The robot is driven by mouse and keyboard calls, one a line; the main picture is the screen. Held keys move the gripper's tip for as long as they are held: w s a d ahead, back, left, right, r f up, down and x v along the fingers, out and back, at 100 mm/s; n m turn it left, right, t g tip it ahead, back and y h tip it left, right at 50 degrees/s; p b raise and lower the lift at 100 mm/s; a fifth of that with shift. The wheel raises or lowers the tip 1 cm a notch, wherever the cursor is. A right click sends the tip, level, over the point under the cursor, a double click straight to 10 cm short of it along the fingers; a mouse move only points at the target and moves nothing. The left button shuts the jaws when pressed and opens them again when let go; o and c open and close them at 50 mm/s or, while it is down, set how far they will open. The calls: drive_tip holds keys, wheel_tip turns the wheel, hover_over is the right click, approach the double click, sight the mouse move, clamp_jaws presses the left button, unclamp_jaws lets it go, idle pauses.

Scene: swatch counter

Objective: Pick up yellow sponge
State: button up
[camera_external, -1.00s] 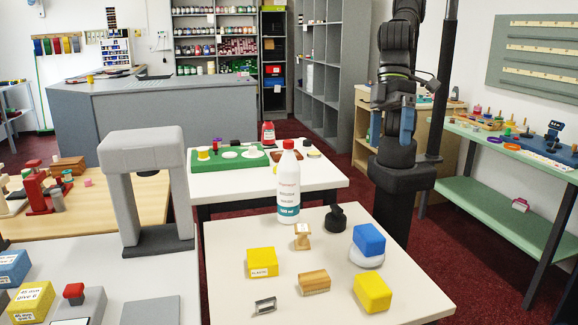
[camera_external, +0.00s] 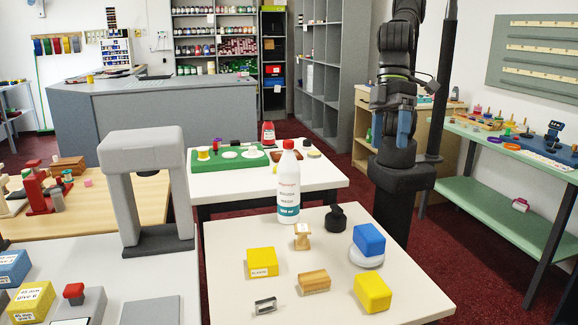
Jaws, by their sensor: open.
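A plain yellow block, which looks like the yellow sponge (camera_external: 373,292), lies on the front table near its right front corner. A second yellow block (camera_external: 261,262) with a white label on its front lies on the left of the same table. My gripper (camera_external: 391,138) is high at the back right, with bluish fingers pointing down in front of my dark arm. It is open, with nothing visible between its fingers, and well apart from both yellow blocks.
A blue block (camera_external: 369,240) rests on a white round dish behind the sponge. A wooden block (camera_external: 314,281), a small metal piece (camera_external: 265,306), a wooden stamp (camera_external: 302,236), a black object (camera_external: 335,218) and a tall white bottle (camera_external: 288,185) share the table.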

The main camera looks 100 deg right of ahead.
drive_tip(key=w+a+f+n+g+h, duration=0.1)
drive_tip(key=w+a+f+n+h, duration=0.15)
drive_tip(key=a+f+n, duration=0.35)
drive_tip(key=n+g+h, duration=0.1)
drive_tip(key=n, duration=1.1)
hover_over(369, 277)
wheel_tip(369, 277, down, 6)
wheel_tip(369, 277, down, 12)
drive_tip(key=shift+w+r, duration=0.15)
drive_tip(key=shift+f, duration=2.7)
drive_tip(key=shift+c, duration=0.4)
drive_tip(key=c, duration=1)
